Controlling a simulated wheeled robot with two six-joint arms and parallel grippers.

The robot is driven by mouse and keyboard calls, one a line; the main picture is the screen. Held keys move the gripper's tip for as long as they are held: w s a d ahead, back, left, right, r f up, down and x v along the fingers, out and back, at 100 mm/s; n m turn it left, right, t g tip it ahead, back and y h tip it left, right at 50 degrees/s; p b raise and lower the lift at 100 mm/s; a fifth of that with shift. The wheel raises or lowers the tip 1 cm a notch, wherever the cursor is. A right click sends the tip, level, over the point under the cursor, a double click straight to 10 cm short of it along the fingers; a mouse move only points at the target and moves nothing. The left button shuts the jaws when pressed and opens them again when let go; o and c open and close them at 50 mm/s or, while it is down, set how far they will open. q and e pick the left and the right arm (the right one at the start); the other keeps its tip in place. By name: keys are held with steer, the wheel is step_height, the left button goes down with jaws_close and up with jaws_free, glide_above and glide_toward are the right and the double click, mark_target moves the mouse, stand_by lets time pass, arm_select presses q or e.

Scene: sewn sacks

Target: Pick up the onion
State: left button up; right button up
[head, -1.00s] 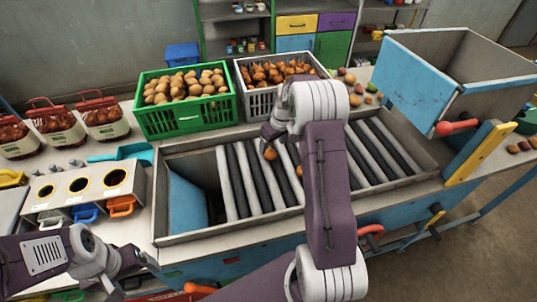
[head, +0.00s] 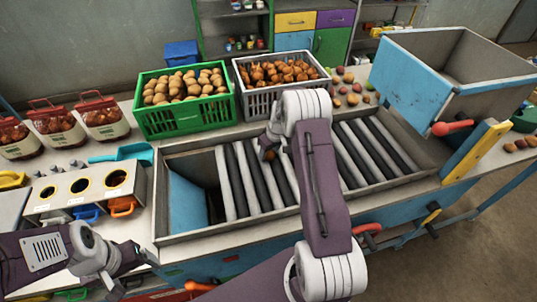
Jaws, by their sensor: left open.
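A small brown onion (head: 269,155) lies on the roller bed (head: 237,178), and only part of it shows below my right gripper. My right gripper (head: 268,146) points down at the onion, close over it. Its fingertips are small and partly hidden, so I cannot tell whether they touch or grip the onion. My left gripper (head: 135,259) is open and empty at the lower left, in front of the bench and well away from the onion.
A green crate (head: 165,122) of potatoes and a grey crate (head: 262,102) of onions stand behind the rollers. A blue-sided hopper (head: 410,85) is at the right.

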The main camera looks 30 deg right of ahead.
steer(key=shift+c, duration=0.5)
steer(key=shift+w+d+r, duration=0.1)
steer(key=shift+r, duration=0.45)
step_height(320, 180, up, 3)
steer(key=shift+f+b, duration=0.1)
steer(key=shift+b, duration=0.45)
steer(key=s+r+b, duration=0.2)
steer(key=s+r, duration=0.5)
steer(key=s, duration=0.4)
steer(key=shift+s, duration=0.35)
